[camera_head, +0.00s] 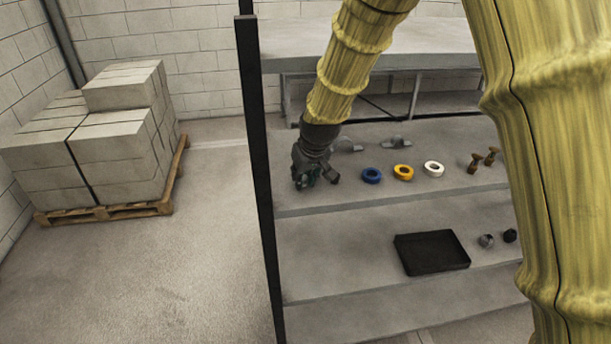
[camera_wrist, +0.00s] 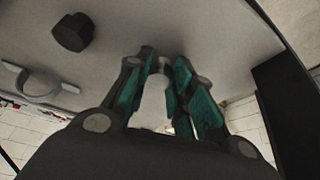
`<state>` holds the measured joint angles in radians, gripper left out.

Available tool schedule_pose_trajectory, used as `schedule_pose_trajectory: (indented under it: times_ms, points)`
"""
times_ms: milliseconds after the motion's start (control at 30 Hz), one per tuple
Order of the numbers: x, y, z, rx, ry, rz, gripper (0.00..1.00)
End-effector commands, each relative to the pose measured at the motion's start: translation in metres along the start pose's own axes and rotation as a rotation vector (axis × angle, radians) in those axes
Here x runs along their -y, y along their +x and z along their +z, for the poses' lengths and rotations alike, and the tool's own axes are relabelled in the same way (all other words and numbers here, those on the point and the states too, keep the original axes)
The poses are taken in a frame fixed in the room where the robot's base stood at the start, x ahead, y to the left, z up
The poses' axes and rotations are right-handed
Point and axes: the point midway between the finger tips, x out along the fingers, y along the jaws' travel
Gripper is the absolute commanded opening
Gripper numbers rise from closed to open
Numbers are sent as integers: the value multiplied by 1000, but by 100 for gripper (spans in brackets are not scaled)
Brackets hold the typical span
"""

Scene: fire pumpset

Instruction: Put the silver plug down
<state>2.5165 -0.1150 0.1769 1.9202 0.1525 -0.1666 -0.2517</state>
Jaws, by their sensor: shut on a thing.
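My gripper (camera_head: 316,180) is low over the left end of the middle shelf, beside the dark post. It also shows in the wrist view (camera_wrist: 163,62), with teal-padded fingers closed around a small grey piece (camera_wrist: 164,68), which looks like the silver plug. The fingers cover most of it, and I cannot tell whether it touches the shelf. In the head view the gripper hides it.
Grey clamps (camera_head: 397,143) lie behind the gripper; blue (camera_head: 372,175), yellow (camera_head: 403,172) and white rings and brass fittings (camera_head: 474,163) stand to its right. A black tray (camera_head: 432,253) and two small fittings (camera_head: 486,241) are on the lower shelf. The dark post (camera_head: 262,190) stands close left.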

Motion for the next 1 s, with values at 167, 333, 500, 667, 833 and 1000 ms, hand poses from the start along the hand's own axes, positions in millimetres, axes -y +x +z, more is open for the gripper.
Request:
schedule_pose_trajectory:
  times_ms: [167, 333, 500, 667, 833, 1000]
  points:
    - [0, 4, 2, 0, 0, 0, 0]
    - [0, 8, 4, 2, 1, 0, 0]
    - [0, 13, 8, 5, 1, -1, 0]
    - [1, 14, 10, 10, 1, -2, 45]
    - [1, 15, 12, 13, 1, -2, 45]
    - [1, 14, 11, 12, 1, -2, 45]
